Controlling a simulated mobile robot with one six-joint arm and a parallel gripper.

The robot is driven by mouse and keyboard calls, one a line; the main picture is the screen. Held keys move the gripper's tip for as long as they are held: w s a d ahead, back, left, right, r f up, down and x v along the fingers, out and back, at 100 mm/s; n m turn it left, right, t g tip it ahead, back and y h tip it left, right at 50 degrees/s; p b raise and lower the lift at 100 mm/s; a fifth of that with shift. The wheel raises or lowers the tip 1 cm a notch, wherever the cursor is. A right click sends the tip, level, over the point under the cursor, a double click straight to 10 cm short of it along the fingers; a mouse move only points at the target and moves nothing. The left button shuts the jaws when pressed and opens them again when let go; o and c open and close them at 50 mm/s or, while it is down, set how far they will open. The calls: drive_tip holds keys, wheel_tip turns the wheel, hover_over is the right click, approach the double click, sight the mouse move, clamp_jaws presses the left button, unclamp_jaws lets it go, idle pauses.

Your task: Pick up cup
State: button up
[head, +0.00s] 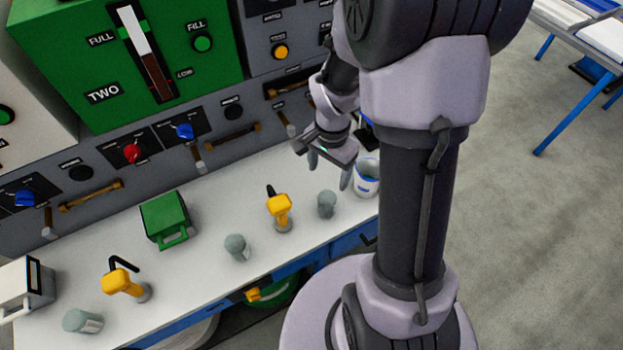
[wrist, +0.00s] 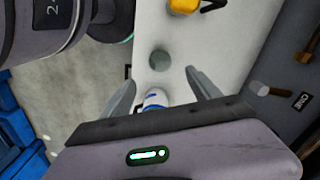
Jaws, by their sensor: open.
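A white cup with a blue mark (head: 367,184) stands at the right end of the white worktop, partly behind my arm. In the wrist view the white and blue cup (wrist: 155,98) shows between the bases of my fingers, its lower part hidden by my gripper body. My gripper (head: 329,170) is open and empty, above the worktop and just left of the cup in the head view. In the wrist view both fingers of my gripper (wrist: 161,79) are spread apart. I cannot tell its exact height over the cup.
A grey canister (head: 326,204) stands near my gripper; it shows ahead of the fingers in the wrist view (wrist: 159,60). A yellow-handled tool (head: 279,207), another grey canister (head: 237,247) and a green box (head: 166,219) stand further left. The control panel (head: 215,133) rises behind.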

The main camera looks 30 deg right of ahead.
drive_tip(key=b, duration=0.5)
approach(327, 199)
drive_tip(key=f, duration=0.2)
drive_tip(key=s+a+f, duration=0.1)
drive_tip(key=f, duration=0.1)
drive_tip(key=s+f, duration=0.1)
drive_tip(key=shift+a+f, duration=0.15)
drive_tip(key=shift+f, duration=0.25)
drive_tip(key=shift+r, duration=0.15)
drive_tip(key=shift+c, duration=0.6)
clamp_jaws()
